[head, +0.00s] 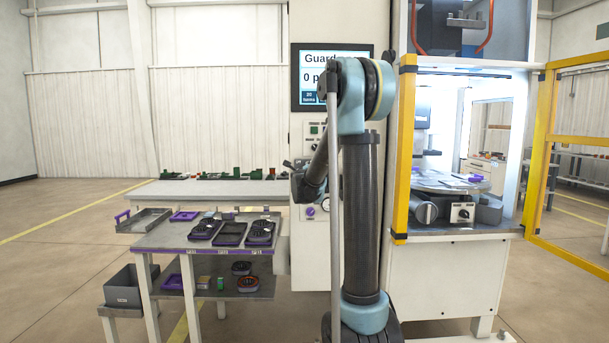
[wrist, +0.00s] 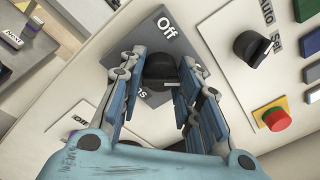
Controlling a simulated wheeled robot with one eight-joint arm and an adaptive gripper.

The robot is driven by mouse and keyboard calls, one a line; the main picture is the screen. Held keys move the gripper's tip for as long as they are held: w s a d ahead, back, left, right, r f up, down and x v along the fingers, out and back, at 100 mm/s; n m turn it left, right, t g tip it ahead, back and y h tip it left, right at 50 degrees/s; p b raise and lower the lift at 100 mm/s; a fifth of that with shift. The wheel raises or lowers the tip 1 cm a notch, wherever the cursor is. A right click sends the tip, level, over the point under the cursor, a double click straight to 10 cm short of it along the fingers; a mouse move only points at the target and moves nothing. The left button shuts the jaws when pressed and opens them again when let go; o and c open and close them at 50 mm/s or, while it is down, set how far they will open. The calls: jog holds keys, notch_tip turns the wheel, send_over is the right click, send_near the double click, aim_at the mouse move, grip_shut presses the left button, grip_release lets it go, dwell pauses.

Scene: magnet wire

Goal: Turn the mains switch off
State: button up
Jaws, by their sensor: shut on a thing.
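The mains switch is a black rotary knob (wrist: 160,66) on a dark grey plate (wrist: 188,18) in the wrist view. A pale mark on the knob points toward the lower right, away from "Off". My gripper (wrist: 161,76) has its two blue-grey fingers on either side of the knob and is shut on it. In the head view my gripper (head: 299,188) is at the front of the white cabinet, and the switch cannot be made out there.
Beside the switch are an Auto selector (wrist: 252,47), a red emergency button (wrist: 277,119) and a green button (wrist: 307,9). In the head view a table (head: 160,240) with trays stands left. A yellow guard door (head: 575,150) hangs open right. The floor at far left is clear.

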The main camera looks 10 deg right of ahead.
jog(key=shift+n, duration=0.3)
jog(key=n, duration=0.3)
jog(key=shift+a+n+t, duration=0.1)
jog(key=shift+n+t, duration=0.2)
jog(key=shift+o, duration=0.2)
jog(key=n, duration=0.3)
jog(key=shift+f+n, duration=0.1)
jog(key=shift+n, duration=0.2)
jog(key=shift+f+n+y, duration=0.1)
jog(key=shift+n+y, duration=0.2)
jog(key=shift+n, duration=1.9)
jog(key=shift+f+n+y, duration=0.1)
jog(key=shift+n+y, duration=0.2)
jog(key=shift+n, duration=1.9)
jog(key=shift+s, duration=0.1)
jog(key=o, duration=1)
jog(key=shift+o, duration=0.2)
